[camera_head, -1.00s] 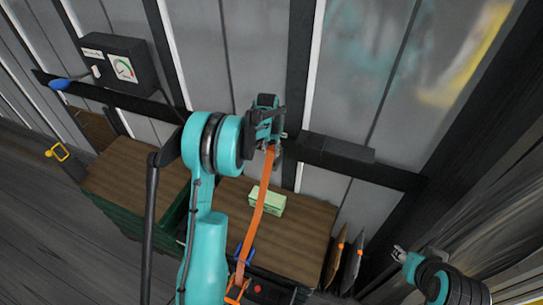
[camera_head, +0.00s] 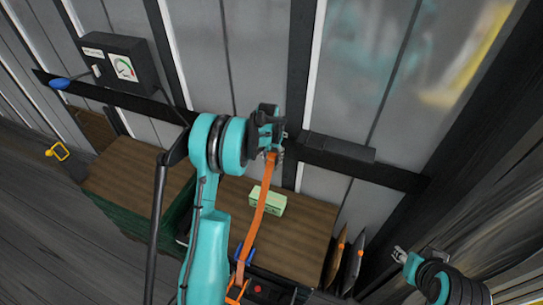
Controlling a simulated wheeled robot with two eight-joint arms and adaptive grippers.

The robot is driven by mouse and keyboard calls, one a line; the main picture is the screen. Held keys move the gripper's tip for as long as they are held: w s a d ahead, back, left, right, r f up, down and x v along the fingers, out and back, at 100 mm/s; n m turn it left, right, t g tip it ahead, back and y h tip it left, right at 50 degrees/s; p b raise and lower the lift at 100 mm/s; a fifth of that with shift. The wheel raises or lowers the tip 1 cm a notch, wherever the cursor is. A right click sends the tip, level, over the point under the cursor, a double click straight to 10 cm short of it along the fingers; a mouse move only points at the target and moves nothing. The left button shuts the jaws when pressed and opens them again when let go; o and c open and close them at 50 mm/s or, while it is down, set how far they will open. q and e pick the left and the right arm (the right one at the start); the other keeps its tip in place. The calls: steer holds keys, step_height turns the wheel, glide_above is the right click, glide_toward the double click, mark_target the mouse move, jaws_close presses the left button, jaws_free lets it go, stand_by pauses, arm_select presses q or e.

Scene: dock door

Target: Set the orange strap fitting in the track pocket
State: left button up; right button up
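My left gripper (camera_head: 270,130) is at the black wall track (camera_head: 400,175), in front of it or against it; I cannot tell whether they touch. It appears shut on the strap fitting (camera_head: 275,154), a small piece at the top of the orange strap (camera_head: 258,215). The fitting is mostly hidden by the fingers. The strap hangs down past the crates to an orange-and-black piece at the bottom. The track pocket is not clearly visible behind the gripper. My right gripper (camera_head: 401,253) is low at the right, away from the track, its fingers too small to read.
A dark block (camera_head: 338,149) sits on the track just right of the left gripper. A green box (camera_head: 266,201) lies on a brown-topped crate (camera_head: 300,222), with another crate (camera_head: 125,178) to the left. Dark panels (camera_head: 345,262) stand right of the crate.

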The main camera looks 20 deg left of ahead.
arm_select(q)
step_height(320, 180, up, 12)
steer(key=s+p, duration=0.1)
steer(key=s, duration=0.1)
steer(key=s+d+r+t, duration=0.2)
steer(key=s+d+r, duration=0.6)
steer(key=s+r, duration=0.3)
steer(key=s+d+f+t, duration=0.1)
steer(key=s+d, duration=0.2)
steer(key=s, duration=0.5)
steer(key=s+d+f+t, duration=0.1)
steer(key=s+d+t, duration=0.1)
steer(key=s, duration=0.7)
steer(key=shift+s+d+f+m, duration=0.2)
steer(key=shift+d+f+m, duration=0.1)
steer(key=shift+d, duration=0.15)
